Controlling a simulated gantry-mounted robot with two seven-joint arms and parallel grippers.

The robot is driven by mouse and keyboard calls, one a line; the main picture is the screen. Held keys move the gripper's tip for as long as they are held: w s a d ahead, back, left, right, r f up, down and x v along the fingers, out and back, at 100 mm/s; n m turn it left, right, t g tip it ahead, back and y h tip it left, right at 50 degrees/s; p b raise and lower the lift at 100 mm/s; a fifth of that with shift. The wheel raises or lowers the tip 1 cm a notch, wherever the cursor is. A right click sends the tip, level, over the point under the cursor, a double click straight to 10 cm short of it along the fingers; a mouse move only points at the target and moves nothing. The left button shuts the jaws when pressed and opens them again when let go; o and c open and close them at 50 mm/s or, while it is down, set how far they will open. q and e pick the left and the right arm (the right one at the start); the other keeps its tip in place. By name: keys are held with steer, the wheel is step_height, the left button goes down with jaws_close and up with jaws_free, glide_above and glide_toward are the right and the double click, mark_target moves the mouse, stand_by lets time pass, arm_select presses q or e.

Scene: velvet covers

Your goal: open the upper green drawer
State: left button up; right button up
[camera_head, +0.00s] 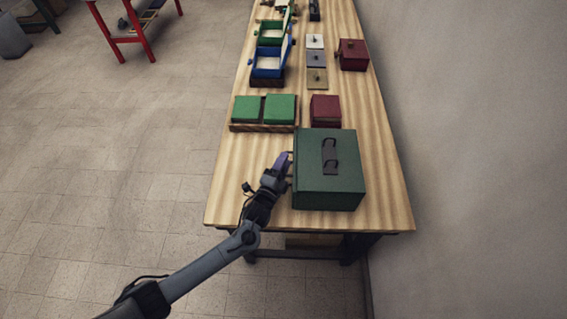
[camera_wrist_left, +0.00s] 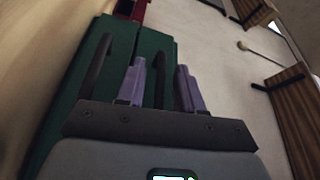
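A dark green drawer box (camera_head: 335,184) stands at the near end of the wooden table, with a dark handle on its top. Its drawer front (camera_wrist_left: 122,62) shows sideways in the left wrist view. One dark drawer handle (camera_wrist_left: 95,66) is nearer the table, and the upper drawer handle (camera_wrist_left: 160,78) is farther from it. My left gripper (camera_head: 285,159) is at the box's left side. In the left wrist view, the purple fingers of my left gripper (camera_wrist_left: 160,84) are apart, with the upper handle between them. Contact cannot be told. The drawers look shut. My right gripper is not in view.
Two bright green blocks in a tray (camera_head: 263,128) and a dark red box (camera_head: 325,110) sit just behind the green box. Blue and green open frames, small plates and another red box (camera_head: 352,55) are farther back.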

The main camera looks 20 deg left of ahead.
arm_select(q)
steer(key=shift+w, duration=0.1)
steer(key=shift+c, duration=0.3)
jaws_close()
steer(key=shift+a, duration=0.1)
steer(key=s+a+p, duration=0.1)
steer(key=a, duration=0.3)
steer(key=s+a+p, duration=0.1)
steer(key=s+a, duration=0.1)
steer(key=a, duration=0.3)
steer(key=s+a+p, duration=0.1)
steer(key=a, duration=0.3)
steer(key=shift+s+a+p, duration=0.25)
steer(key=shift+s+p, duration=0.05)
steer(key=shift+o, duration=0.3)
jaws_free()
steer(key=shift+d, duration=0.1)
